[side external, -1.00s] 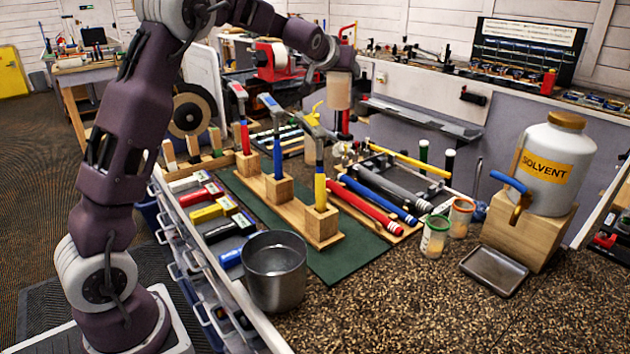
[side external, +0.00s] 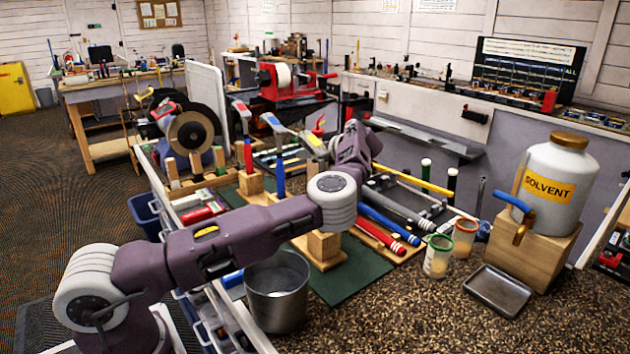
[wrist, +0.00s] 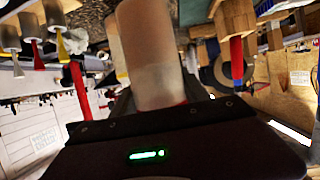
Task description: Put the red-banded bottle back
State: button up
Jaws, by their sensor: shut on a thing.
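In the wrist view a pale, cloudy cylindrical bottle (wrist: 150,55) fills the upper middle, with a little red at its lower end. My gripper (wrist: 157,103) is shut on it; the dark fingers are mostly hidden behind the bottle. In the side view my gripper and the held bottle are hidden behind my arm, near the rear of the bench. Two small cloudy containers stand on the bench, one with a green band (side external: 438,257) and one with an orange-red band (side external: 465,238).
Clubs stand in wooden blocks (side external: 324,245) on a green mat (side external: 352,278). A metal bucket (side external: 278,292) is in front. A solvent jug (side external: 555,180) sits on a wooden block above a metal tray (side external: 497,290). The speckled bench (side external: 410,320) is clear at front.

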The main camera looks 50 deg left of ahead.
aim_at(314, 168)
notch_tip(314, 168, down, 5)
jog(key=shift+f, duration=0.1)
jog(key=o, duration=1.6)
jog(key=v, duration=1.2)
